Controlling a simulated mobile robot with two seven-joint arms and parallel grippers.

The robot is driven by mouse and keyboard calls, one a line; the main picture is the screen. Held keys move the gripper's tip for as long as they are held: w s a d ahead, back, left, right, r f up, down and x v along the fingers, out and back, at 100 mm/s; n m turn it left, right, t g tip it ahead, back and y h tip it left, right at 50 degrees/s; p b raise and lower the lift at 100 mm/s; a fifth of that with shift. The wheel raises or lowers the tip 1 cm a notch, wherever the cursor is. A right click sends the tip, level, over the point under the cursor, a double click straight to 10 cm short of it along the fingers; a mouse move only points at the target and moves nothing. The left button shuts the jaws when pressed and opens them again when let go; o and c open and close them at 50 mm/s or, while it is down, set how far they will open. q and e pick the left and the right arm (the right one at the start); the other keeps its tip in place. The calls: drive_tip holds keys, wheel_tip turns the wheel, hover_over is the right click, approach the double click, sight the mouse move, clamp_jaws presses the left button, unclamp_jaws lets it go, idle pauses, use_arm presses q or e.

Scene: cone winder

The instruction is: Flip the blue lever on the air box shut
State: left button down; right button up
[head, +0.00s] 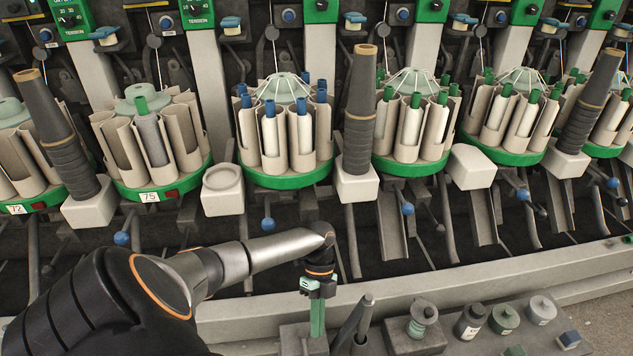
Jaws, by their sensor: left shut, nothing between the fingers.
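My left gripper (317,318) points straight down at the lower middle of the head view, above the front ledge. Its green fingers are together and nothing shows between them. I cannot tell which part is the air box. Small boxes with light blue tops, such as one blue-topped box (232,24), sit high on the machine, well beyond the gripper. My right gripper is not in view.
Round green-based magazines (288,180) hold several tubes across the machine. Dark cones (360,110) stand between them. Blue ball-ended rods (268,224) stick out below. A grey rail (440,290) runs across the front. Small bottles (470,321) and rods stand close to the gripper's right.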

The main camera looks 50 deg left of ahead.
use_arm(q)
drive_tip(key=p+v, duration=0.1)
drive_tip(key=v, duration=0.4)
drive_tip(key=shift+w+a+r, duration=0.1)
drive_tip(key=shift+a+r, duration=0.1)
drive_tip(key=shift+r, duration=0.15)
